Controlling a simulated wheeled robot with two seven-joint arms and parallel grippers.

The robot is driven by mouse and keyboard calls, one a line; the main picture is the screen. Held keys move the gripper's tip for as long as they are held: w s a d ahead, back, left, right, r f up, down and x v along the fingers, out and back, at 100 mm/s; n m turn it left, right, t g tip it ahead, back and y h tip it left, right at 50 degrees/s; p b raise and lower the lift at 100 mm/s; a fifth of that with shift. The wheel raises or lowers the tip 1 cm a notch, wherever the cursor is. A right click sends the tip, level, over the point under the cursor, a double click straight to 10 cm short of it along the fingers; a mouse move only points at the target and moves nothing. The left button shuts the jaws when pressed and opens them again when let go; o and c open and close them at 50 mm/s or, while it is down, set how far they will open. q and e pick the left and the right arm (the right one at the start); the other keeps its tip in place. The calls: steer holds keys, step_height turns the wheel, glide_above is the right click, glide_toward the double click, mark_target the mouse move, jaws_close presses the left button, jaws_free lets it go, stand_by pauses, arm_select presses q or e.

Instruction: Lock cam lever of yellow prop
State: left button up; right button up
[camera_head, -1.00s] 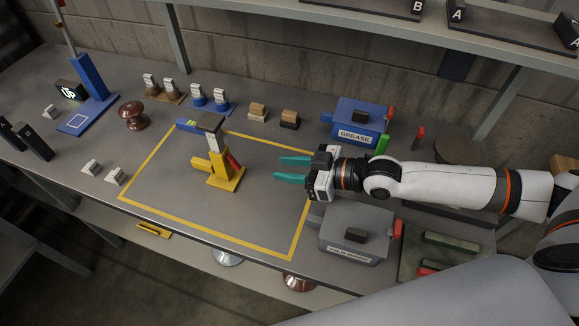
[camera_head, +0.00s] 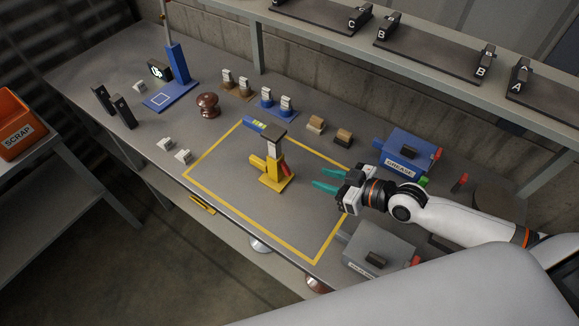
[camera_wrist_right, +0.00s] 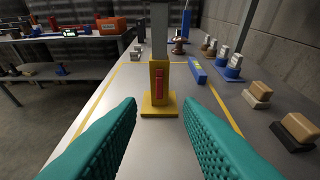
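The yellow prop (camera_head: 270,177) stands upright inside the yellow outlined area on the bench, with a grey post and dark top plate. Its red cam lever (camera_head: 285,170) is on the side facing my right gripper; in the right wrist view the red lever (camera_wrist_right: 158,72) lies upright along the yellow body. My right gripper (camera_head: 320,180) is open and empty, to the right of the prop and apart from it. In the right wrist view its teal fingers (camera_wrist_right: 160,125) are spread either side of the prop's line. My left gripper is not in view.
A blue level-like block (camera_head: 256,124) lies behind the prop. A blue grease box (camera_head: 407,155) and a grey box (camera_head: 378,250) flank my right arm. A brown insulator (camera_head: 207,106) and several small pieces stand at the back. The outlined area around the prop is mostly clear.

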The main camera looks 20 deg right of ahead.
mark_target(288, 169)
steer(key=x, duration=0.9)
steer(key=shift+w+a+p, duration=0.1)
steer(key=shift+p, duration=0.25)
steer(key=shift+w+a+f, duration=0.2)
steer(key=shift+w+a, duration=0.1)
steer(key=shift+w, duration=0.05)
jaws_close()
steer(key=shift+f+b, duration=0.2)
steer(key=shift+b, duration=0.35)
steer(key=t+b, duration=0.1)
steer(key=b, duration=0.2)
steer(key=shift+f+y+b, duration=0.35)
steer(key=shift+y, duration=0.05)
steer(key=shift+r, duration=0.35)
